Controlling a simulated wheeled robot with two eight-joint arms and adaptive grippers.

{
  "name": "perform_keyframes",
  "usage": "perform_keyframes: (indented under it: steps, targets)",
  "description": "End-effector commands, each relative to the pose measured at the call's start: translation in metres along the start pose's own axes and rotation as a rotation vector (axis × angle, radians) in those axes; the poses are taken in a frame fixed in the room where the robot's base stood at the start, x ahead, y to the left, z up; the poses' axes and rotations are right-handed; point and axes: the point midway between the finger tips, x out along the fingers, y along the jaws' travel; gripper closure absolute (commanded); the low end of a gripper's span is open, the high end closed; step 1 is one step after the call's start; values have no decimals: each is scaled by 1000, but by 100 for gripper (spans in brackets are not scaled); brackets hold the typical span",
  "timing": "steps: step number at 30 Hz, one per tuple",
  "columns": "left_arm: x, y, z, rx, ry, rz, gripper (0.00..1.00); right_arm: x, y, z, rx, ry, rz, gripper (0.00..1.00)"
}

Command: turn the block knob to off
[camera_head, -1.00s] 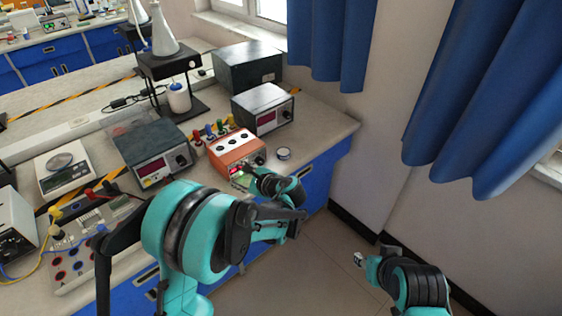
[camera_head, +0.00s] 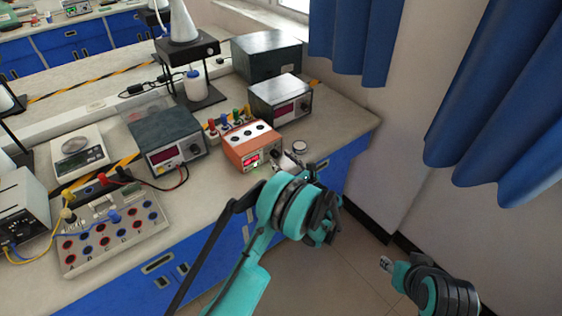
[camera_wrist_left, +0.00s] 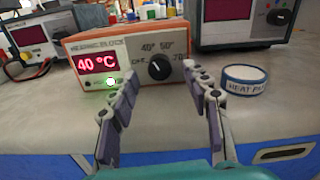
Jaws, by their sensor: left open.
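The orange heating block (camera_head: 250,146) stands on the bench near its front edge. In the left wrist view its front panel (camera_wrist_left: 92,47) shows a red 40 °C display and a lit green light. The black round knob (camera_wrist_left: 158,67) sits right of the display, with temperature marks around it and a partly legible label at its left. Its pointer mark is near the top. My left gripper (camera_wrist_left: 163,82) is open and empty, its fingers apart in front of and below the knob, apparently not touching it. My right arm's end (camera_head: 386,264) shows low at the right; its fingers are unclear.
A round heat-paste tin (camera_wrist_left: 243,80) lies right of the block, close to the right finger. Grey metered boxes stand on both sides, one at the right (camera_head: 281,98) and one at the left (camera_head: 168,138). A socket board (camera_head: 112,228) lies at the front left.

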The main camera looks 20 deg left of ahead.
Motion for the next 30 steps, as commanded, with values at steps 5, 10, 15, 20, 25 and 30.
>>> perform_keyframes:
  steps: [5, 10, 15, 20, 25, 30]
  targets:
    - [13, 0, 0, -1, 0, 0, 52, 4, 0, 3, 0, 0, 0, 60]
    - [15, 0, 0, -1, 1, 0, 52, 3, 0, 2, 0, 0, 0, 60]
    - [14, 0, 0, -1, 1, 0, 73, 3, 0, 2, 0, 0, 0, 60]
    - [14, 0, 0, -1, 1, 0, 100, 3, 0, 2, 0, 0, 0, 60]
    - [14, 0, 0, -6, 1, 0, 100, 3, 0, 2, 0, 0, 0, 60]
    - [14, 0, 0, -44, 1, 0, 100, 3, 0, 2, 0, 0, 0, 60]
